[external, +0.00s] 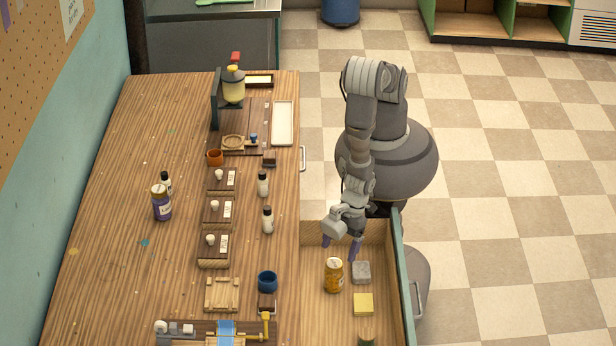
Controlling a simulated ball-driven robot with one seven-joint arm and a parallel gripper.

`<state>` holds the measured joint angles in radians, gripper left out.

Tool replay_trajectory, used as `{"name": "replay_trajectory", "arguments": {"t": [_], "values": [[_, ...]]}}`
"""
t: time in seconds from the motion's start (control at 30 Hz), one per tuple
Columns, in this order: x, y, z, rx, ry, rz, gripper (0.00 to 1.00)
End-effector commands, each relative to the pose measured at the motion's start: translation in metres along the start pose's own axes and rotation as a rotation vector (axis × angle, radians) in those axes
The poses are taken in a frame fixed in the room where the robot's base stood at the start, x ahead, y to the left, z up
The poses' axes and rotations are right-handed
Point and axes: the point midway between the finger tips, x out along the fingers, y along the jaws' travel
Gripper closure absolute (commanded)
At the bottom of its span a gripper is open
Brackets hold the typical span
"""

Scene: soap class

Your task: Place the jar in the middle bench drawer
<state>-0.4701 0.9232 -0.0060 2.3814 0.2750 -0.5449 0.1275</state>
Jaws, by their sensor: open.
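An amber jar (334,275) with a pale label stands upright inside an open bench drawer (319,314), near the drawer's left-middle part. My gripper (341,246) is open just above and behind the jar, with its purple fingers pointing down. The fingers look apart from the jar, though the exact gap is hard to tell from this angle.
A grey block (361,272) and a yellow block (363,304) lie in the drawer right of the jar. The drawer's green front (402,280) stands at the right. Small bottles, wooden blocks and a blue cup (268,282) stand on the bench (120,260).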

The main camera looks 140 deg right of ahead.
Motion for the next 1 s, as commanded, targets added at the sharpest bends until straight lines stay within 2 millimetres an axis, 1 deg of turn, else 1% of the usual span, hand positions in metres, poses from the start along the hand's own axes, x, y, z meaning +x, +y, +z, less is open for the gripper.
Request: {"name": "replay_trajectory", "arguments": {"t": [0.03, 0.1, 0.23, 0.37, 0.57, 0.63, 0.67, 0.73, 0.77, 0.8, 0.83, 0.87, 0.9, 0.97, 1.0], "values": [[-0.015, -0.001, -0.002, -0.001, 0.002, -0.002, 0.12], [-0.029, -0.001, -0.002, -0.002, 0.002, -0.002, 0.12], [-0.046, -0.001, -0.001, -0.001, 0.002, -0.001, 0.12], [-0.052, 0.000, 0.000, -0.001, 0.000, 0.000, 0.12], [-0.052, 0.000, 0.000, 0.000, 0.001, 0.000, 0.12], [-0.054, -0.003, -0.010, 0.005, 0.012, -0.008, 0.12], [-0.056, -0.005, -0.020, 0.011, 0.025, -0.016, 0.12], [-0.065, -0.011, -0.057, 0.028, 0.070, -0.045, 0.12], [-0.073, -0.015, -0.080, 0.038, 0.097, -0.060, 0.12], [-0.087, -0.017, -0.116, 0.052, 0.140, -0.083, 0.12], [-0.101, -0.019, -0.145, 0.059, 0.176, -0.100, 0.12], [-0.119, -0.018, -0.175, 0.067, 0.214, -0.115, 0.12], [-0.147, -0.015, -0.215, 0.074, 0.269, -0.133, 0.12], [-0.196, -0.005, -0.271, 0.078, 0.350, -0.150, 0.12], [-0.233, 0.004, -0.303, 0.078, 0.403, -0.155, 0.12]]}}
